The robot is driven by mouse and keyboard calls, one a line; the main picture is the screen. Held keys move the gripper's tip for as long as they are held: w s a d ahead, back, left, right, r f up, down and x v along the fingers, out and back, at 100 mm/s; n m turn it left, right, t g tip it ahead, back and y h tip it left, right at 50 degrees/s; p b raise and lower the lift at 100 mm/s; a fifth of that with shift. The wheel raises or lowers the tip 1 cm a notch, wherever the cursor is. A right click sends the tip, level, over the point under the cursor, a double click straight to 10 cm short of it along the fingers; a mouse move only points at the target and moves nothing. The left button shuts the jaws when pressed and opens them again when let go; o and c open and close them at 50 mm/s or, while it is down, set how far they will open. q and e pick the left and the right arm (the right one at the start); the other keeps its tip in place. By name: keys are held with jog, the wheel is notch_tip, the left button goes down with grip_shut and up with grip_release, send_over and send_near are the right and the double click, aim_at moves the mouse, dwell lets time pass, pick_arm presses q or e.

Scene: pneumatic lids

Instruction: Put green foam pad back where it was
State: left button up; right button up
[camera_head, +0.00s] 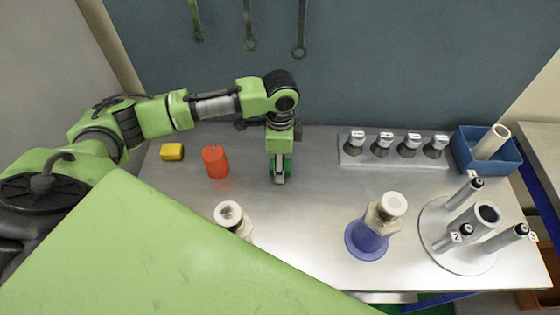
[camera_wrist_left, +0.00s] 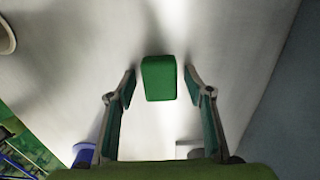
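The green foam pad (camera_wrist_left: 158,78) is a small rounded block that shows in the left wrist view between the fingertips of my left gripper (camera_wrist_left: 160,80). A gap shows on each side of it, so the fingers are open around or above it and do not grip it. In the head view my left gripper (camera_head: 281,175) points down at the back middle of the metal table (camera_head: 320,215). Some green shows at its fingertips there, but I cannot tell pad from finger. The pad's exact height over the table is unclear. My right gripper is not in view.
A yellow block (camera_head: 172,151) and a red cylinder (camera_head: 215,162) stand left of the gripper. A white-topped fitting (camera_head: 230,215) and one on a blue base (camera_head: 368,238) stand in front. A rack (camera_head: 355,160), blue bin (camera_head: 503,165) and round tube stand (camera_head: 462,262) are at right.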

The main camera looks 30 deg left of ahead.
pick_arm(q)
notch_tip(320, 180, up, 12)
jog(key=b, duration=0.2)
jog(key=shift+r, duration=0.2)
dwell(0.3)
jog(key=shift+f, duration=0.1)
dwell(0.4)
